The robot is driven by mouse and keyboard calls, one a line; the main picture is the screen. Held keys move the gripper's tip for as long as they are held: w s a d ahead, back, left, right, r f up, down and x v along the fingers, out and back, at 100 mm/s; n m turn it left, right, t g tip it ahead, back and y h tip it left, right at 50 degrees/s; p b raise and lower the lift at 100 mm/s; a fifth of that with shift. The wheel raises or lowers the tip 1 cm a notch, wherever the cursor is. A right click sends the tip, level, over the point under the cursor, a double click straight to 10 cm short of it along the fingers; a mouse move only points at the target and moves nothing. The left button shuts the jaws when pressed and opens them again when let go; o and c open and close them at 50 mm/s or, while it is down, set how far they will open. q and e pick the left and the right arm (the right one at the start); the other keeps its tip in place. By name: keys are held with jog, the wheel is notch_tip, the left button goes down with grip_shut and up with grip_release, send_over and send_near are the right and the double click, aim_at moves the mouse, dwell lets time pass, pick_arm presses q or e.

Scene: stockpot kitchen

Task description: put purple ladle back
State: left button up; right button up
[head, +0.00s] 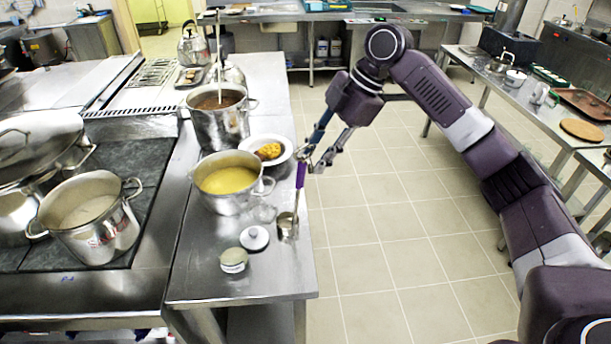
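The purple ladle (300,176) is upright near the right edge of the steel counter, its purple handle at the top and its metal bowl (287,226) low, beside the pot of yellow soup (228,180). My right gripper (308,165) is at the top of the purple handle and appears shut on it. Whether the bowl touches the counter is hard to tell. My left gripper is out of view.
A plate with yellow food (267,150), a lidded jar (233,261), a white lid (254,238) and a pot of brown stew (219,116) crowd the counter (205,285). A large pot (90,217) stands on the stove at left. Tiled floor (400,260) is clear.

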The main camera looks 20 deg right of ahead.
jog(key=shift+v, duration=2.15)
